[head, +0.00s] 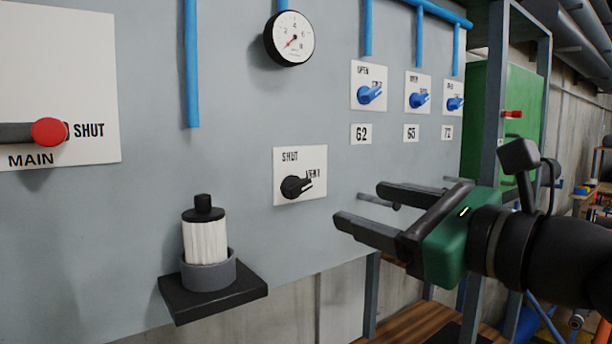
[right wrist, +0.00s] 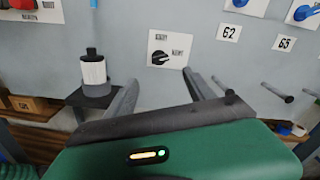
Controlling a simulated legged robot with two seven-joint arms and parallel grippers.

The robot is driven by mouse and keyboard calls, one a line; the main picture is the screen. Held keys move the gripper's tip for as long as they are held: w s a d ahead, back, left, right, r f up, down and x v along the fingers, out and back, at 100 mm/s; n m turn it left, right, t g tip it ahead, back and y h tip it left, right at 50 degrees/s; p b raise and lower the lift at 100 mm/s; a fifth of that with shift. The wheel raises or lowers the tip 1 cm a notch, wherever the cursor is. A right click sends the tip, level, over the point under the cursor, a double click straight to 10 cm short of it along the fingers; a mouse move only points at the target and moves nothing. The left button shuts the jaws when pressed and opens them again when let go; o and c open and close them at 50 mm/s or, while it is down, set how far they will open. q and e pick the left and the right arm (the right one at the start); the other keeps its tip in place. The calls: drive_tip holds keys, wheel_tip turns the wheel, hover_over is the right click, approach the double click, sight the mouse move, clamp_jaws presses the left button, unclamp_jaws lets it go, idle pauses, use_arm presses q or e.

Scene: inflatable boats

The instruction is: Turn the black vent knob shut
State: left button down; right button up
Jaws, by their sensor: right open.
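The black vent knob (head: 295,187) sits on a white plate (head: 302,158) on the grey panel, marked SHUT at the upper left and, it seems, VENT at the right. Its pointer is turned to the right, toward the right-hand marking. My right gripper (head: 360,204) is open and empty, right of the knob and apart from it. In the right wrist view the knob (right wrist: 159,58) shows ahead, between the lines of the two fingers and beyond their tips. My left gripper is not in view.
A white cartridge with a black cap (head: 204,235) stands on a black shelf (head: 213,294) at the lower left. A red-ended MAIN handle (head: 49,131), a gauge (head: 289,38) and blue knobs (head: 370,94) are on the panel. Grey pegs (head: 376,201) stick out near my gripper.

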sight(302, 187)
drive_tip(key=p+x, duration=1.1)
drive_tip(key=x, duration=0.4)
drive_tip(key=shift+f+p, duration=0.1)
drive_tip(key=shift+p, duration=0.2)
drive_tip(key=shift+s+d, duration=0.1)
drive_tip(key=shift+s, duration=0.1)
drive_tip(key=shift+c, duration=1.7)
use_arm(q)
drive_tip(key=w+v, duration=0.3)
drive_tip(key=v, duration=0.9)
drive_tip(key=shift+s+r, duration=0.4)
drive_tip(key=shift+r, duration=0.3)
use_arm(e)
drive_tip(key=c, duration=1)
